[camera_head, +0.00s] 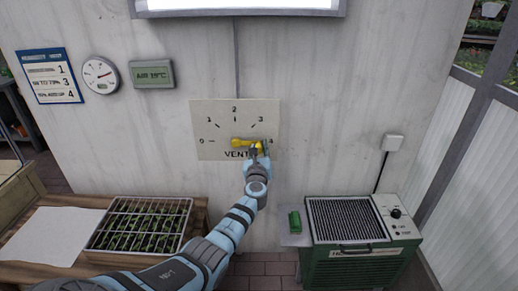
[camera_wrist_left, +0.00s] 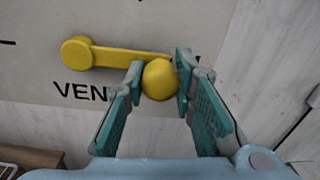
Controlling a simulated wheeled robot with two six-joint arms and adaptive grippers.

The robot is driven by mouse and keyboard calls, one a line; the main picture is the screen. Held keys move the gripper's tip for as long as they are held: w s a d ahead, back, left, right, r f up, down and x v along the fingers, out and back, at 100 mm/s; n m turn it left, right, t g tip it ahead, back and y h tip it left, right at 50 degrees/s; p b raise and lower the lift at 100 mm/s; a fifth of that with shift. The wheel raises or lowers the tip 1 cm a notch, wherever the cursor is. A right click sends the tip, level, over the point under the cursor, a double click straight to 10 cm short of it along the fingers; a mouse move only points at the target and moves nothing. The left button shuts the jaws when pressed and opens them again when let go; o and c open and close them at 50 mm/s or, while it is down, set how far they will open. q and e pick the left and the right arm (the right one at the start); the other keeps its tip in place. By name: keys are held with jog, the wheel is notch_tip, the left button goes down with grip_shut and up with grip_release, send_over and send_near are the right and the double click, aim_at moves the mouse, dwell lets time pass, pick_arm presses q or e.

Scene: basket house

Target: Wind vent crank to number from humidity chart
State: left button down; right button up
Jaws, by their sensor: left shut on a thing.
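The yellow vent crank (camera_head: 243,142) is mounted on a pale dial plate (camera_head: 210,118) marked 0 to 4 on the wall. Its arm lies almost level, with the hub on the left and the knob end pointing right toward the 4. In the left wrist view the round yellow knob (camera_wrist_left: 159,80) sits between the fingers of my left gripper (camera_wrist_left: 160,85), which is shut on it. The gripper also shows in the head view (camera_head: 259,150). The humidity chart (camera_head: 50,76) hangs at upper left, listing 1, 3 and 4. My right gripper is out of view.
A round dial gauge (camera_head: 100,74) and an "AIR 19°C" display (camera_head: 152,74) hang beside the chart. Below stand a seedling tray (camera_head: 140,200) on a wooden bench and a green heater-like unit (camera_head: 355,262). A small green object (camera_head: 295,221) lies beside the unit.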

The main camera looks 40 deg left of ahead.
pick_arm(q)
jog(key=shift+f, duration=0.2)
jog(key=c, duration=1.3)
grip_release()
jog(key=shift+d+r, duration=0.1)
jog(key=v, duration=1.2)
jog(key=shift+s, duration=0.1)
